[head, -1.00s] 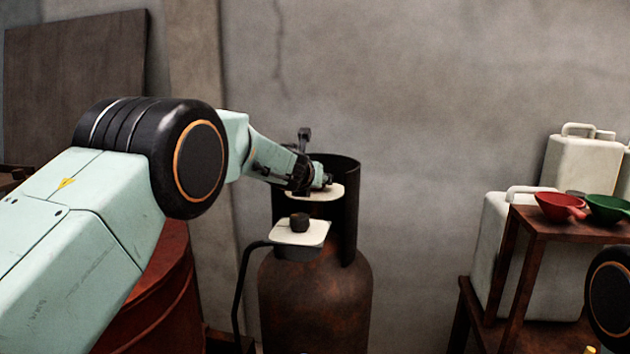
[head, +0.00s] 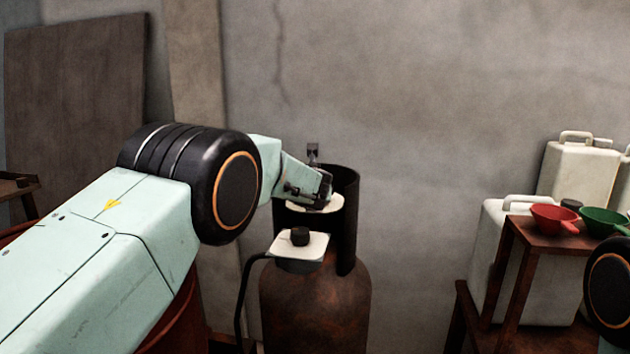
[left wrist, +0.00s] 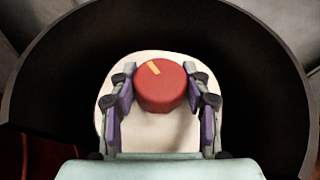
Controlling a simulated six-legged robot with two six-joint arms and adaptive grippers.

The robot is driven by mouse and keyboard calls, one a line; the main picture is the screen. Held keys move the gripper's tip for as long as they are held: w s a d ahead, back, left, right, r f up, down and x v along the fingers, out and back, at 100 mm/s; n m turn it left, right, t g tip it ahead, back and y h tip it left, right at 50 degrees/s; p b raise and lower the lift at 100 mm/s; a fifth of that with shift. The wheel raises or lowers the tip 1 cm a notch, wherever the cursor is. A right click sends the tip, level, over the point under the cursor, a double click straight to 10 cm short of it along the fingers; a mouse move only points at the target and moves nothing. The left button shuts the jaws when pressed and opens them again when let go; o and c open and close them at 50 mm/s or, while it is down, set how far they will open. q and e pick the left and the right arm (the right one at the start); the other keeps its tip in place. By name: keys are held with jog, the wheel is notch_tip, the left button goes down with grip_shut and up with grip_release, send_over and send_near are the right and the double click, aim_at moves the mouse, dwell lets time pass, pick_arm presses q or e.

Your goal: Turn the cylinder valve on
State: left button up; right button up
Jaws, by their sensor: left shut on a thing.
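The rusty brown gas cylinder (head: 315,300) stands upright against the wall, with a dark open collar (head: 346,215) around its top. In the left wrist view a red round valve knob (left wrist: 160,88) with a yellow-orange mark sits over a cream plate (left wrist: 150,132) inside the collar. The mark points up and slightly left. My left gripper (left wrist: 160,92) has its fingers on both sides of the knob and is shut on it; it also shows in the head view (head: 322,192), where it hides the knob. My right gripper is out of view.
A second cream plate with a dark knob (head: 300,236) sits at the cylinder's front, with a black hose (head: 242,300) beside it. White jugs (head: 578,170), a red funnel (head: 555,218) and a green funnel (head: 605,220) stand at right. Bare wall lies between.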

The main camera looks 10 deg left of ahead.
pick_arm(q)
jog(key=shift+d+r+n+y+p, duration=0.1)
jog(key=shift+r+n+y+p, duration=0.05)
jog(key=shift+n+y+p, duration=0.95)
jog(key=shift+g+y+p, duration=0.4)
jog(key=shift+p, duration=0.15)
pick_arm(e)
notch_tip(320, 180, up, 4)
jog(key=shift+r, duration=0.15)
pick_arm(q)
jog(key=shift+n+y, duration=0.6)
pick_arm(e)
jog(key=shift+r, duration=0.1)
pick_arm(q)
jog(key=o, duration=1.2)
notch_tip(320, 180, up, 10)
jog(key=shift+f, duration=0.1)
